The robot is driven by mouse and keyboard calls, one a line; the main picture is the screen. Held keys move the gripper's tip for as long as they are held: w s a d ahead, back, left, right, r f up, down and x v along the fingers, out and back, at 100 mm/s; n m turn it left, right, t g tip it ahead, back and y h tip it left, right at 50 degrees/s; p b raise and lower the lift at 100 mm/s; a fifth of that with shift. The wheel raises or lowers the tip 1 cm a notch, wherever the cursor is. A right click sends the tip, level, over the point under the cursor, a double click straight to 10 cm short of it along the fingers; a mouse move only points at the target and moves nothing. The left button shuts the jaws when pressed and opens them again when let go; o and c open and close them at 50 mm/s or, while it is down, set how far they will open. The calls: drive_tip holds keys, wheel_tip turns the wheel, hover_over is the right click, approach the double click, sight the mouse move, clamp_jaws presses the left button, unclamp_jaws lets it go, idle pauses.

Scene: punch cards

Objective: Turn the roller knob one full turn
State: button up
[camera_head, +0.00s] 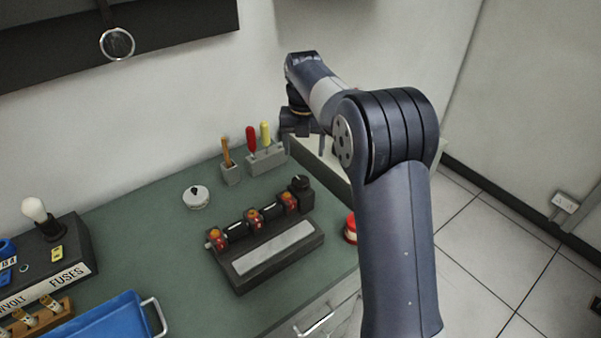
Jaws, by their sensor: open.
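A dark roller unit (285,252) with a pale plate on its sloped front stands on the green bench top. Black rollers and several orange-red parts line its back edge.
A grey holder (266,160) with red and yellow screwdrivers and a small brush pot (231,174) stand near the gripper. A red round container (350,229) is right of the unit. A white round item (196,197), fuse box (50,262) and blue tray (110,318) are left.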

sight(301, 181)
drive_tip(key=shift+n, duration=0.3)
drive_tip(key=f, duration=0.3)
drive_tip(key=f+p, duration=0.1)
drive_tip(key=f, duration=0.6)
drive_tip(key=shift+s+a+f+p, duration=0.2)
drive_tip(key=shift+a+f+p, duration=0.1)
drive_tip(key=shift+a+p, duration=0.1)
drive_tip(key=c, duration=1)
